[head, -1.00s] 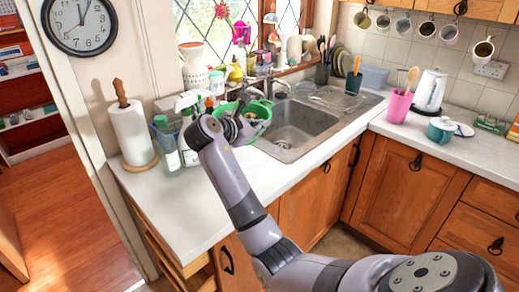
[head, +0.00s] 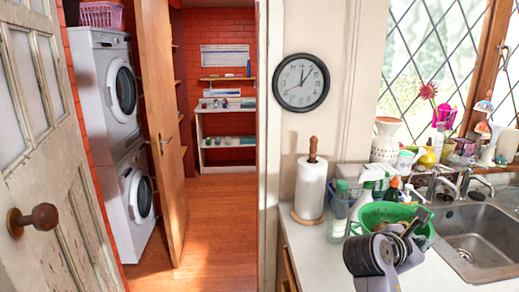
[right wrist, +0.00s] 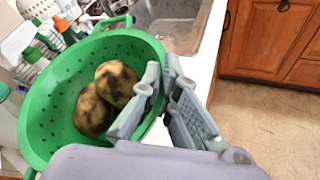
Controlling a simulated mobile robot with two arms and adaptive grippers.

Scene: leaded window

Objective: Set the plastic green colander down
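The green plastic colander (head: 385,213) is at the counter just left of the sink. In the right wrist view the colander (right wrist: 60,100) holds two brown, blotched potatoes (right wrist: 106,97). My right gripper (head: 408,222) is at its near right rim. In the right wrist view the gripper (right wrist: 163,75) has one finger inside the wall and one outside, closed on the rim. I cannot tell whether the colander's base touches the counter; my gripper partly hides it in the head view. My left gripper is not in view.
Spray bottles (head: 363,195) stand close behind and left of the colander. A paper towel roll (head: 311,187) stands further left, and the sink (head: 475,235) is at the right. Bare worktop (head: 315,250) lies in front at the left. An open doorway is further left.

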